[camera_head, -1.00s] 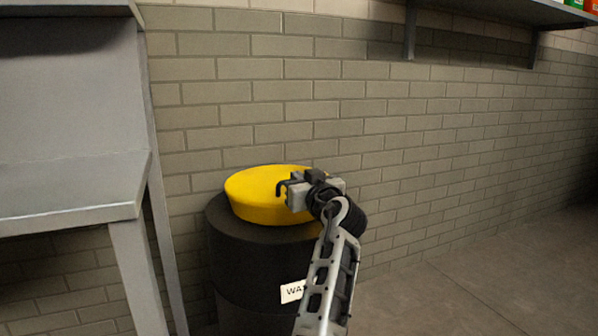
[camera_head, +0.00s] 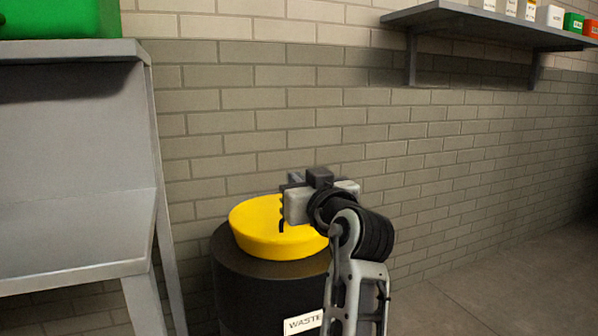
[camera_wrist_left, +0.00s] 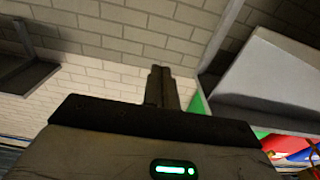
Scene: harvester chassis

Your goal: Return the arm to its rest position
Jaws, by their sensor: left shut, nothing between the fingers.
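My left gripper (camera_head: 283,212) is over the right part of the yellow lid (camera_head: 262,243) of a dark waste bin in the head view. Whether it touches the lid I cannot tell. In the left wrist view the two fingers (camera_wrist_left: 161,88) are together with nothing between them, against the brick wall. My left arm comes up from the bottom of the head view. My right gripper is in neither view.
The dark bin (camera_head: 262,291) with a "WASTE" label stands against the brick wall. A grey metal bench (camera_head: 75,235) is on the left, with a green container (camera_head: 60,18) on top. A wall shelf (camera_head: 480,33) holds boxes at upper right. The floor (camera_head: 500,280) at right is clear.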

